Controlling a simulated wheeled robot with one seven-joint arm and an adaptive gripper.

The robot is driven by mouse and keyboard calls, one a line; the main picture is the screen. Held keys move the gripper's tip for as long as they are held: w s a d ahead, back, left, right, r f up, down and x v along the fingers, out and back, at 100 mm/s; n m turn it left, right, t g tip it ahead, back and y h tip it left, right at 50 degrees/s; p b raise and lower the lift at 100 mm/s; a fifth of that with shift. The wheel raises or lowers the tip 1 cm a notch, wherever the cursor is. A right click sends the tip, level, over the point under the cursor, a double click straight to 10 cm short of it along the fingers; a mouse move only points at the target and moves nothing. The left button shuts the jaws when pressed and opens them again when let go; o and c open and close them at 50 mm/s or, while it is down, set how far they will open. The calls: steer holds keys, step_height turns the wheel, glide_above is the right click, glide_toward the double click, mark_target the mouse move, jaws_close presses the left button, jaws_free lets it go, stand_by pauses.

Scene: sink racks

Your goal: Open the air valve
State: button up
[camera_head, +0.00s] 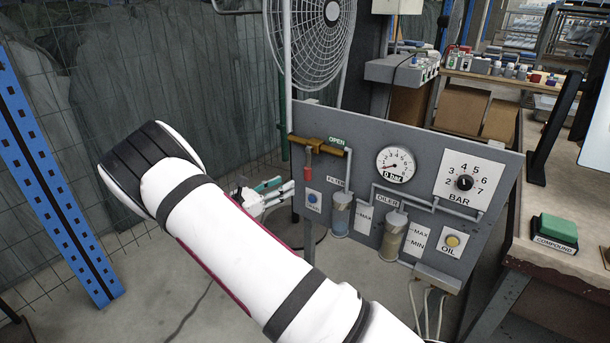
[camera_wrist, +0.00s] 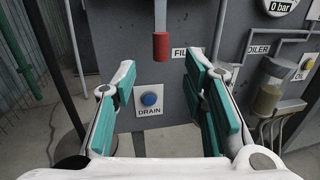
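The air valve is a brass body (camera_head: 318,144) with a red-tipped handle (camera_head: 308,165) at the upper left of the grey panel. The handle hangs straight down, and the "OPEN" label is to the right, along the pipe. In the wrist view the red handle grip (camera_wrist: 160,46) is above and beyond my gripper (camera_wrist: 163,95), near the middle between the fingers. The teal-padded fingers are spread wide, with nothing between them. In the head view my gripper (camera_head: 280,188) is small, low and left of the handle, partly hidden by my arm.
The grey panel (camera_head: 350,270) carries a gauge (camera_head: 395,163) reading near 0 bar, a BAR dial (camera_head: 465,183), filter and oiler bowls, and a blue DRAIN button (camera_wrist: 149,99). A fan (camera_head: 311,40) stands behind. A workbench (camera_head: 540,235) is at right. Wire fencing is at left.

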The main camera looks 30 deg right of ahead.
mark_target(305, 174)
steer(key=d, duration=0.3)
steer(key=w+d+b, duration=0.1)
steer(key=d, duration=0.7)
steer(key=shift+w+b, duration=0.3)
steer(key=shift+b, duration=0.1)
jaws_close()
